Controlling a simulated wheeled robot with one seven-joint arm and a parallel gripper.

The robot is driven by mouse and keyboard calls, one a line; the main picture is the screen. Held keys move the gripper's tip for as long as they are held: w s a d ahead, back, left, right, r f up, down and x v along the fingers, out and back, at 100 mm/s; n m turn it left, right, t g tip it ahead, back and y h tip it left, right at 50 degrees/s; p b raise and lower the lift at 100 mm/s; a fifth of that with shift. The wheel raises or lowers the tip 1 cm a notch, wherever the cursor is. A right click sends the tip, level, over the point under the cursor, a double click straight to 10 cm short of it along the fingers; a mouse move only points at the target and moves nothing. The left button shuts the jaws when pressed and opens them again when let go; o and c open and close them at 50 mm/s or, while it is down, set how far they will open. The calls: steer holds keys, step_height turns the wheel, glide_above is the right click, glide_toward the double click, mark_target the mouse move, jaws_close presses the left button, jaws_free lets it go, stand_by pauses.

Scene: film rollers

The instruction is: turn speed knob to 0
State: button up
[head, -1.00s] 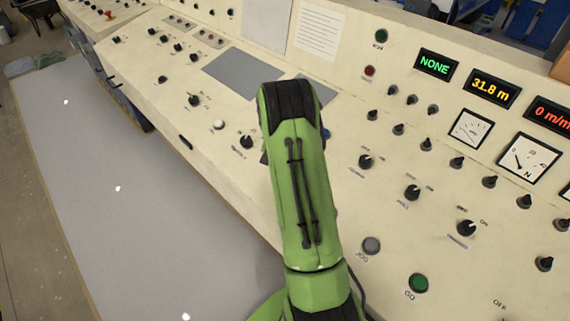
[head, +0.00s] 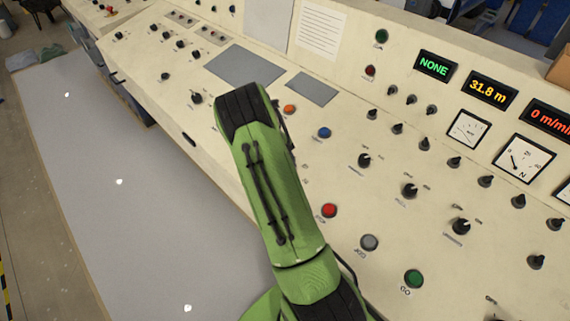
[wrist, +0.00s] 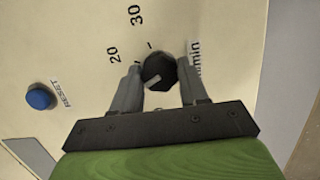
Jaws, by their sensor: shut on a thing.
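The speed knob (wrist: 158,72) is black with a pale pointer line, and shows in the wrist view. The printed numbers 20 and 30 and part of the lettering "min" surround it. The pointer line slants toward the lower left of that view. My gripper (wrist: 161,76) is shut on the knob, with one grey finger on each side. In the head view my green arm hides the knob and the gripper. The red speed display (head: 548,117) reads 0 at the right edge, partly cut off.
A blue reset button (wrist: 39,98) lies left of the gripper in the wrist view. The sloped cream panel holds several other knobs, an orange button (head: 289,109), a red button (head: 329,210) and a green GO button (head: 414,279).

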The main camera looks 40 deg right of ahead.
steer(key=n+h+p, duration=0.1)
steer(key=n, duration=0.4)
steer(key=shift+a+n, duration=0.1)
steer(key=shift+n, duration=0.2)
steer(key=shift+n+t+h+p, duration=0.5)
steer(key=shift+n+p, duration=0.3)
steer(key=shift+n, duration=1.5)
steer(key=o, duration=1.1)
steer(key=shift+c, duration=0.2)
steer(key=p+v, duration=0.1)
steer(key=v, duration=1.4)
steer(key=shift+a+r+p, duration=0.3)
steer(key=shift+p, duration=0.05)
